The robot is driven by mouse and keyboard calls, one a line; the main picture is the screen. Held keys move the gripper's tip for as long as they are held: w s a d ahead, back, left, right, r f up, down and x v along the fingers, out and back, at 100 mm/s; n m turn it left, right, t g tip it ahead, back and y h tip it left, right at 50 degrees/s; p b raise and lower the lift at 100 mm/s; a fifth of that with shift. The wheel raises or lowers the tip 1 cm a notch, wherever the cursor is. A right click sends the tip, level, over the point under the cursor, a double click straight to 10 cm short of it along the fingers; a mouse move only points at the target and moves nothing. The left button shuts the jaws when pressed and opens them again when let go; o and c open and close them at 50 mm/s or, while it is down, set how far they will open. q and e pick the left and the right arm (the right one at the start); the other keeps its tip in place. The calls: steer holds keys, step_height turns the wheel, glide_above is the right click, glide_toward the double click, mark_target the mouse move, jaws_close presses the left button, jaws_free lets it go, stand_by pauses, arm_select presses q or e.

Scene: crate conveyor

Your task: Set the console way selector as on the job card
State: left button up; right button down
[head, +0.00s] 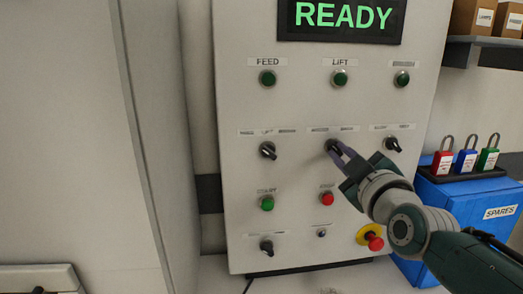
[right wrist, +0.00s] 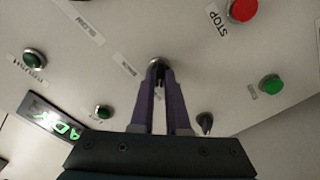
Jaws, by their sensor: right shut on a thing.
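The grey console (head: 300,110) fills the middle of the head view. Its middle row has three black selector knobs: a left knob (head: 267,150), a middle knob (head: 331,145) and a right knob (head: 392,144). My right gripper (head: 339,151) is shut on the middle selector knob, with its purple fingers on either side of it. The right wrist view shows these fingers (right wrist: 158,78) closed around the knob (right wrist: 157,62), which they mostly hide. The labels above the knobs are too blurred to read surely. No job card is visible. My left gripper is not in view.
A display (head: 342,18) reads READY. A red stop button (head: 326,199) and a yellow-ringed emergency button (head: 373,240) sit below my right gripper. A blue SPARES box (head: 470,215) with padlocks stands at right. A lower-left selector (head: 266,247) is clear.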

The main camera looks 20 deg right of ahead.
steer(key=shift+m, duration=0.4)
steer(key=m, duration=0.8)
steer(key=shift+m, duration=0.3)
steer(key=m, duration=0.4)
steer(key=shift+m, duration=2.1)
steer(key=c, duration=0.9)
jaws_free()
